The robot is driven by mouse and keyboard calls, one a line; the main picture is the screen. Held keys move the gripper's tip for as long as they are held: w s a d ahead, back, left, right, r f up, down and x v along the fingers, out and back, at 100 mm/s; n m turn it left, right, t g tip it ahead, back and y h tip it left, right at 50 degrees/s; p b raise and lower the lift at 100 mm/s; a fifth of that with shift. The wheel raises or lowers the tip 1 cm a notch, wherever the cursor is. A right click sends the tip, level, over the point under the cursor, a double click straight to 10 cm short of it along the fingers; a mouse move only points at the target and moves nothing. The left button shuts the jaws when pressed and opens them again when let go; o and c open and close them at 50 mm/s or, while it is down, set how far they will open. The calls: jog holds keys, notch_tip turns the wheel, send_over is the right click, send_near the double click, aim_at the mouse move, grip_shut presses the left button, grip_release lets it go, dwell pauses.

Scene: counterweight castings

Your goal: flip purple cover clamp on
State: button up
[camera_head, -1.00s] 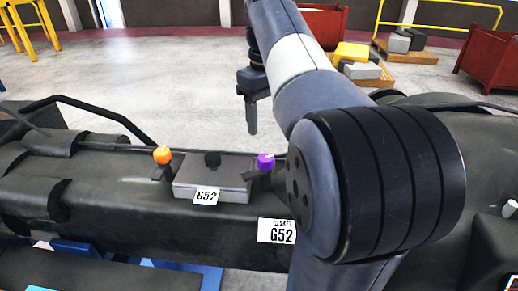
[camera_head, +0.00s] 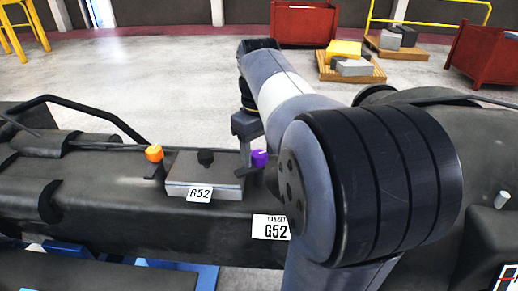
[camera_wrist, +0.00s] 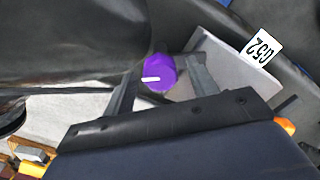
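The purple cover clamp knob (camera_head: 259,158) sits at the right end of the grey G52 cover (camera_head: 210,168). It has a white mark on it. In the wrist view the purple knob (camera_wrist: 160,74) lies between the two fingers of my gripper (camera_wrist: 160,85), which stand apart with gaps beside the knob. In the head view my gripper (camera_head: 246,150) points down right behind the purple knob and is partly hidden by it. Whether a finger touches the knob, I cannot tell. An orange clamp knob (camera_head: 154,153) is at the cover's left end.
A G52 label (camera_head: 271,227) is on the dark casting (camera_head: 120,215) below. A bent black rail (camera_head: 90,105) runs behind at left. Red bins (camera_head: 303,22) and a pallet (camera_head: 350,70) stand far back.

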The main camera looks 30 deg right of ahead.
jog(key=c, duration=0.9)
jog(key=shift+r+m+p, duration=0.1)
jog(key=shift+m+p, duration=0.2)
jog(key=shift+p, duration=0.05)
jog(key=shift+m+p, duration=0.65)
jog(key=shift+m, duration=0.25)
jog(key=shift+m+p, duration=0.85)
jog(key=shift+m, duration=1.05)
jog(key=o, duration=1)
